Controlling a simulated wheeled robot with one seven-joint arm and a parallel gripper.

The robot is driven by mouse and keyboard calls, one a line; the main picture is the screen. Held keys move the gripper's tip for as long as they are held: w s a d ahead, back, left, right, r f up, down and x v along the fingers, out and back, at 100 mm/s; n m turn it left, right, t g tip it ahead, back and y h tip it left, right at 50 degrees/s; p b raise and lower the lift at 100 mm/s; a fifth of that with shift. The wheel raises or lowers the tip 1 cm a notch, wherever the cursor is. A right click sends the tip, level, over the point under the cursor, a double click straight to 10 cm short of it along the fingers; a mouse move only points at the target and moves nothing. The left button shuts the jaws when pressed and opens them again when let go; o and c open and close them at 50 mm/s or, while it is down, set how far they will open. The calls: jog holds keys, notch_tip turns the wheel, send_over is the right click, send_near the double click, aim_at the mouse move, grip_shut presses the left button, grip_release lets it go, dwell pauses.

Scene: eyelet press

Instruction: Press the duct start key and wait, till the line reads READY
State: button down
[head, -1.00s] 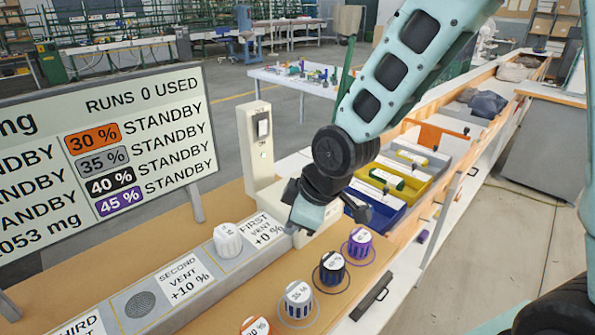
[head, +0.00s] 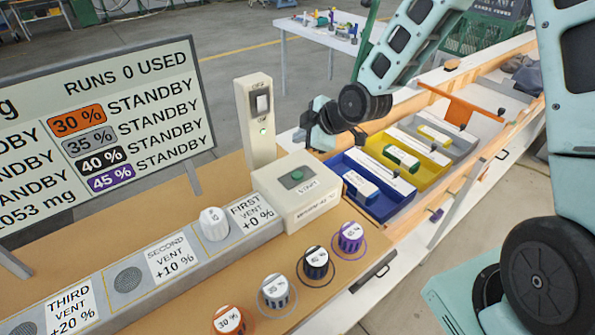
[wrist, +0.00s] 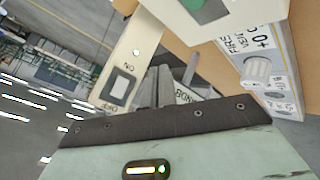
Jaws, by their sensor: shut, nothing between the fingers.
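The start key (head: 297,175) is a green button on top of a cream box (head: 300,205) labelled START. It shows at the top edge of the wrist view (wrist: 210,8). My gripper (head: 308,128) is shut and empty, behind the box and to the right of the switch post, apart from the key.
A switch post (head: 255,125) with a lit green lamp stands beside the box. A white cap (head: 214,223) sits on the vent rail beside FIRST VENT. Several coloured caps stand in front, including a purple-ringed one (head: 350,236). Blue, yellow and grey bins (head: 385,210) lie right.

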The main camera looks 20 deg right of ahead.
aim_at(301, 176)
notch_tip(301, 176, down, 9)
jog(key=b, duration=0.6)
jog(key=shift+r+b, duration=0.1)
jog(key=shift+b, duration=0.2)
dwell(1.8)
jog(key=shift+f+b, duration=0.45)
jog(key=shift+b, duration=0.05)
jog(key=shift+f+b, duration=0.4)
jog(key=shift+b, duration=0.05)
dwell(0.4)
dwell(0.4)
jog(key=shift+r+p, duration=0.6)
jog(key=shift+r, duration=0.25)
jog(key=shift+r, duration=0.1)
